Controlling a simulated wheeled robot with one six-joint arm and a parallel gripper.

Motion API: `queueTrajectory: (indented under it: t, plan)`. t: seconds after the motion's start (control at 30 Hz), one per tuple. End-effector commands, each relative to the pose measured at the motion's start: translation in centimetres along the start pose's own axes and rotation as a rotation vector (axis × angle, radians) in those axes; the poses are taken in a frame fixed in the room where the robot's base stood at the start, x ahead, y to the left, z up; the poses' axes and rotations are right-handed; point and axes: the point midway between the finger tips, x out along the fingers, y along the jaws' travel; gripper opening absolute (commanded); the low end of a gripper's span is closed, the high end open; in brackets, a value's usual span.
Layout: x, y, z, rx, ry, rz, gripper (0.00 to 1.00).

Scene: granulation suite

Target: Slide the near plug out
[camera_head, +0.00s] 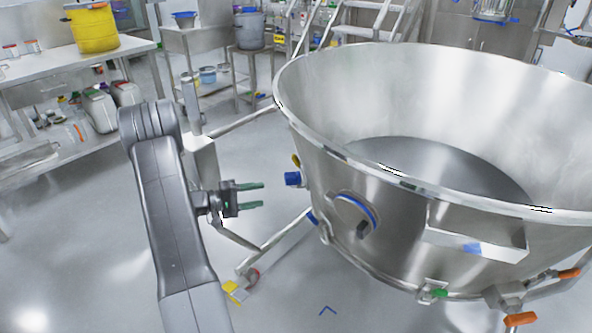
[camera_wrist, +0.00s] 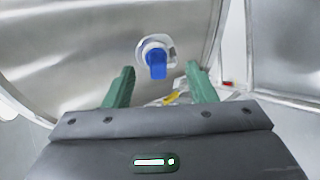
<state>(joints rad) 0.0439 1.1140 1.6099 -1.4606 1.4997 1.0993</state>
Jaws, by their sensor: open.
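A large steel bowl (camera_head: 400,235) fills the right of the head view. A blue plug (camera_head: 292,179) sticks out of its left wall, just ahead of my gripper (camera_head: 262,196). In the wrist view the blue plug (camera_wrist: 157,66) sits in a pale round collar on the metal wall. My gripper's green fingers (camera_wrist: 160,75) are open and empty. The plug shows between and beyond their tips, with a visible gap in the head view. A round port with a blue ring (camera_head: 357,212) and a dark handle is farther right on the bowl. I cannot tell how deep the plug sits.
A yellow-ended frame leg (camera_head: 234,291) stands on the floor below my gripper. A bench with a yellow bucket (camera_head: 93,29) is at the back left. Steel stairs (camera_head: 318,22) rise behind the bowl. The floor in front is mostly clear.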

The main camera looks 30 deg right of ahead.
Motion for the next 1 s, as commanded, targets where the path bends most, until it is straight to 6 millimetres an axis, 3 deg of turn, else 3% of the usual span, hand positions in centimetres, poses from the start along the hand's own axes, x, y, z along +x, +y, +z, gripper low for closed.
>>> queueTrajectory:
  t: [0.13, 0.37, 0.8, 1.0]
  plan:
    - [-0.8, -0.6, -2.5, 0.032, 0.081, 0.084, 0.51]
    - [-0.3, -0.8, -3.5, 0.050, 0.113, 0.115, 0.51]
    - [8.3, 0.1, -4.2, 0.050, 0.108, 0.113, 0.51]
    - [11.2, 0.5, -4.6, 0.048, 0.110, 0.113, 0.51]
